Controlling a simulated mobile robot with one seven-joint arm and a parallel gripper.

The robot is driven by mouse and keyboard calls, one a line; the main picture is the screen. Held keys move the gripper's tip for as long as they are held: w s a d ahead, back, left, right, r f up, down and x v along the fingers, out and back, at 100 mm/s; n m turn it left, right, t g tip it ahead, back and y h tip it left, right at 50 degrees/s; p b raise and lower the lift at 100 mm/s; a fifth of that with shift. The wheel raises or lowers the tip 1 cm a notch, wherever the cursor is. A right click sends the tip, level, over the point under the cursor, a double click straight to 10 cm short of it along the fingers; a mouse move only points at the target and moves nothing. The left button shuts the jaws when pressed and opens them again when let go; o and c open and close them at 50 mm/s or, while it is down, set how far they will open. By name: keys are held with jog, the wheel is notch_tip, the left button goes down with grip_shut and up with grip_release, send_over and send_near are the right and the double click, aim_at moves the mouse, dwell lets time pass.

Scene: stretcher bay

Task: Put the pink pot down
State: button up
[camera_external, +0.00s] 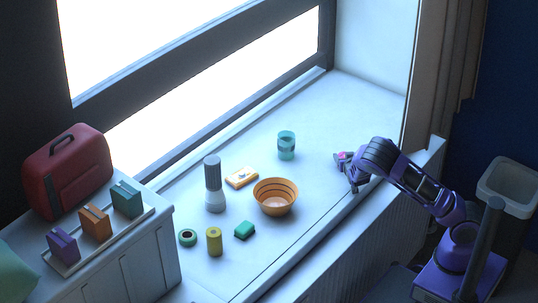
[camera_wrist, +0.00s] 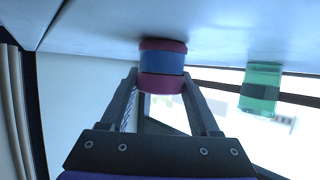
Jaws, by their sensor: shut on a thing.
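The pink pot (camera_wrist: 162,62) has a blue band around its middle and sits between the fingers of my gripper (camera_wrist: 161,78) in the wrist view. The fingers are shut on it. In the external view my gripper (camera_external: 347,163) is at the right part of the pale window sill (camera_external: 372,108), and only a small pink patch of the pot (camera_external: 341,155) shows. The wrist picture is turned over, with the sill at the top and the pot's base close to it. I cannot tell whether the base touches the sill.
A teal jar (camera_external: 286,146) stands left of my gripper; it also shows in the wrist view (camera_wrist: 260,90). The sill behind my gripper is clear.

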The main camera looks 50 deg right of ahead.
jog(key=shift+f, duration=0.15)
jog(key=o, duration=1.4)
jog(key=shift+r, duration=0.4)
jog(key=p+v, duration=0.2)
jog(key=v, duration=0.9)
jog(key=shift+s+a, duration=0.35)
